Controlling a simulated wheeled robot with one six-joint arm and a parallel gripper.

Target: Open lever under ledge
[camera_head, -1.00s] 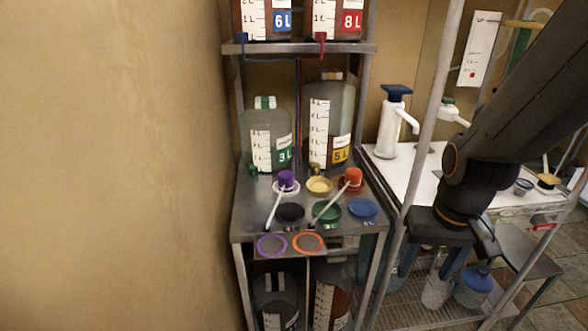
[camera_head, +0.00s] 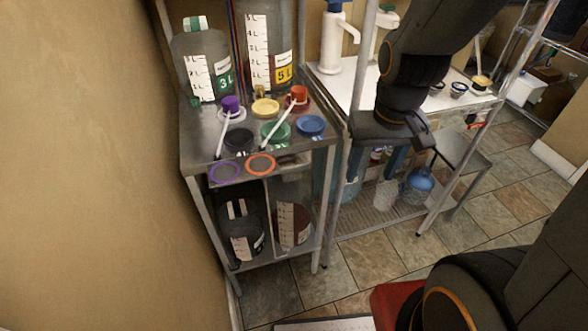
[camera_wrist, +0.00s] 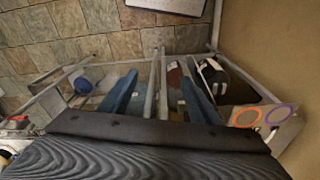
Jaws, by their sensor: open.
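The ledge (camera_head: 243,180) at the front of the metal rack bears a purple ring (camera_head: 225,172) and an orange ring (camera_head: 261,165). Both rings also show at the right of the wrist view, the purple one (camera_wrist: 281,114) and the orange one (camera_wrist: 246,117). I cannot make out a lever under this ledge. My gripper (camera_head: 374,166) is right of the ledge, pointing down. Its blue fingers are apart and empty, as the wrist view (camera_wrist: 160,100) also shows.
A rack post (camera_head: 336,190) stands close to my gripper. A blue-capped bottle (camera_head: 417,185) sits on the low shelf at right.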

